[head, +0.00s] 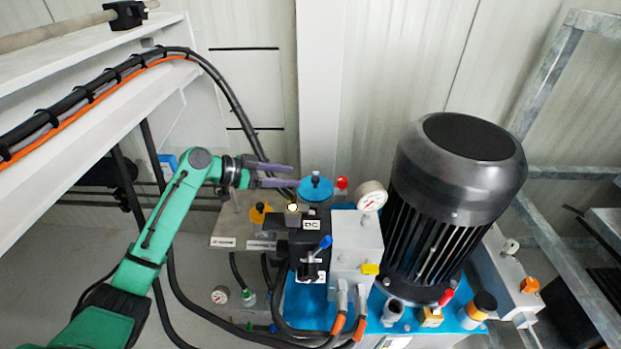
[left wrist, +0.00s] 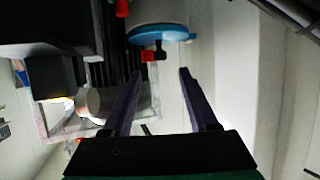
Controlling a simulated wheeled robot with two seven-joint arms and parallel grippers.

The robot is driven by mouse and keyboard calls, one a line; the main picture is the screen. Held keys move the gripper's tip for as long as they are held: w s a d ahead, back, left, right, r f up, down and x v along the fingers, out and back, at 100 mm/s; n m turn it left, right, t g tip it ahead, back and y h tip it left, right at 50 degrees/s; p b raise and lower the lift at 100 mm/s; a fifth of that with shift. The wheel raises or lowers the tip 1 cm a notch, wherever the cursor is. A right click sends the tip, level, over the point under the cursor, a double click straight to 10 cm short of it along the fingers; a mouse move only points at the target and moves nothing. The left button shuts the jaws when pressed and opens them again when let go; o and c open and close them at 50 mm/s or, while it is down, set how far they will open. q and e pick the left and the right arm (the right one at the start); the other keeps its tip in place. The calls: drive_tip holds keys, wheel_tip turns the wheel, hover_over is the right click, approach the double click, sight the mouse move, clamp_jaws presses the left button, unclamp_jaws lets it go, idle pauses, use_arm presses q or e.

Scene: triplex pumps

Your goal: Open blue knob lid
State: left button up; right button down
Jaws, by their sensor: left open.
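The fingertips are close to the lid's left edge, and no contact is clear. In the left wrist view, the lid (left wrist: 168,35) shows as a blue rim at the top, beyond the open fingers (left wrist: 161,72), with a dark knob-like part below it. Nothing is between the fingers. My right gripper is not in view.
A red knob (head: 341,183) and a white gauge (head: 371,196) stand just right of the lid. A large black motor (head: 445,190) is further right. A yellow-orange knob (head: 260,212) and a blue-handled lever (head: 321,247) are nearby. Black hoses (head: 226,85) arch behind the gripper.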

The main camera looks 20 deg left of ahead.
sight(313, 179)
use_arm(q)
drive_tip(key=x, duration=0.7)
drive_tip(key=shift+d+f+b, duration=0.1)
drive_tip(key=shift+b, duration=0.2)
clamp_jaws()
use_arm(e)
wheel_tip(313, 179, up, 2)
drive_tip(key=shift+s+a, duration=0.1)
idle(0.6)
